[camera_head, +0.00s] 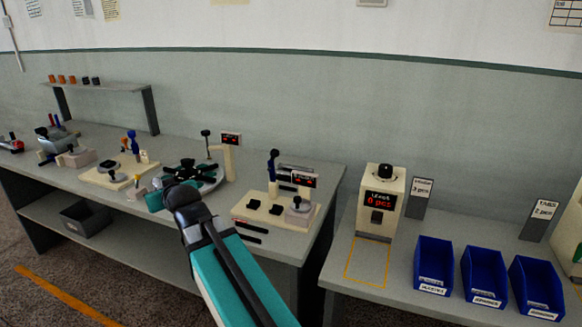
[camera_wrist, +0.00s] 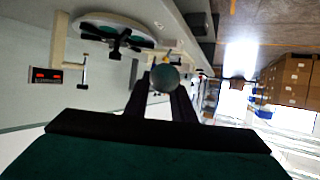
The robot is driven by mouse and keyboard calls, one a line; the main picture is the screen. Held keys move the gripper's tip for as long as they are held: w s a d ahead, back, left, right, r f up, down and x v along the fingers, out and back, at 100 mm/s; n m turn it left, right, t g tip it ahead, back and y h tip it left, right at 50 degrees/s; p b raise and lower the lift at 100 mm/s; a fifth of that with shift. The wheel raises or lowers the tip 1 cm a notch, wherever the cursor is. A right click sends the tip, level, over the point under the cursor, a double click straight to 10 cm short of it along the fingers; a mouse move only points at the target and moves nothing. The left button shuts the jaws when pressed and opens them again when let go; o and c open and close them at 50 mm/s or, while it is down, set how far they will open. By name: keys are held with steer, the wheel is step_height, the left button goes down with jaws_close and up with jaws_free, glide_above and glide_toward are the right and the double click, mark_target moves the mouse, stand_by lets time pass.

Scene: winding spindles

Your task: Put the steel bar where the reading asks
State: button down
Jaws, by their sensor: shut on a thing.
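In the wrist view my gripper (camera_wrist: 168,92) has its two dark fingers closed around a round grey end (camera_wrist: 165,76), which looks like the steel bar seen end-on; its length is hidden. In the head view my arm reaches over the left bench, and its dark wrist hides the fingers and the held thing. A red-lit display (camera_head: 303,180) stands at the bench's right station (camera_head: 240,209). Another red-lit display (camera_head: 230,138) stands behind the dark-spoked wheel (camera_head: 190,172). Their digits are too small to read. The wheel also shows in the wrist view (camera_wrist: 118,36).
A cream counter box (camera_head: 380,200) reading "0 pcs" stands on the right table by a yellow floor outline. Blue bins (camera_head: 433,264) stand right of it. Several stations with upright levers (camera_head: 272,165) crowd the left bench. A shelf (camera_head: 100,86) holds small cups.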

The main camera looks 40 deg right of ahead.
steer(key=shift+d, duration=0.3)
